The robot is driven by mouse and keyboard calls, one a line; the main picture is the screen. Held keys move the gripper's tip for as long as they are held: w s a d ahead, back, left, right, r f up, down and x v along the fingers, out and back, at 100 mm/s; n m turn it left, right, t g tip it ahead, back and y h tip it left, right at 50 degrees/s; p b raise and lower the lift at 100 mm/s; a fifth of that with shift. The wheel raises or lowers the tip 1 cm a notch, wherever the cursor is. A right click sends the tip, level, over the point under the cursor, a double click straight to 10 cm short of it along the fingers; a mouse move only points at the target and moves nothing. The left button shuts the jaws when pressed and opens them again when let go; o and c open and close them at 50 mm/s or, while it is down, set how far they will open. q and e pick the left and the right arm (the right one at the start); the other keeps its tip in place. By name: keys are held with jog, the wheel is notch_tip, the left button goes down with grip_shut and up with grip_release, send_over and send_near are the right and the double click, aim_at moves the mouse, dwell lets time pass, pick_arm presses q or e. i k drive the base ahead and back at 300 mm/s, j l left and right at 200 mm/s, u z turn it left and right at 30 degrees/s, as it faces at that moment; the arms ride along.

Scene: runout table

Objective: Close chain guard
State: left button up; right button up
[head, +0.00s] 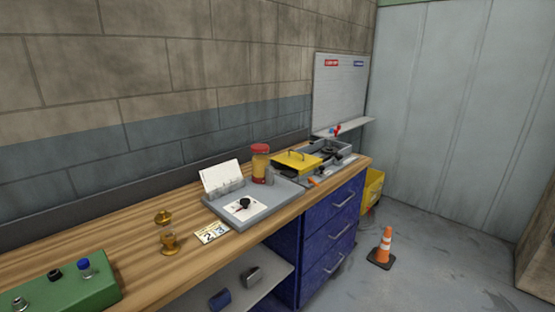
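A yellow cover with a handle (290,163), which looks like the chain guard, is on the wooden bench towards its far end. It sits directly left of a grey open-topped housing (318,147) with dark parts in it. The dark parts show from above, so the cover is not over them. Whether the cover is hinged or joined to the housing is too small to tell. Neither of my grippers is in view.
A grey tray (262,212) with a card and a dark knob lies nearer on the bench (135,240). A red-and-yellow jar (260,163), brass pieces (168,242) and a green box (66,284) stand on it. An orange cone (384,248) is on the floor.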

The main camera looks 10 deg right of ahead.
aim_at(304, 162)
jog(key=i+l+u, duration=0.15)
jog(key=l, duration=0.25)
jog(key=i+l+u, duration=0.15)
jog(key=l, duration=0.25)
jog(key=i+l+u, duration=0.15)
jog(key=l, duration=0.3)
jog(key=i+l+u, duration=0.15)
jog(key=l, duration=0.35)
jog(key=i+l+u, duration=0.15)
jog(key=l, duration=0.3)
jog(key=i+l+u, duration=0.15)
jog(key=l, duration=0.35)
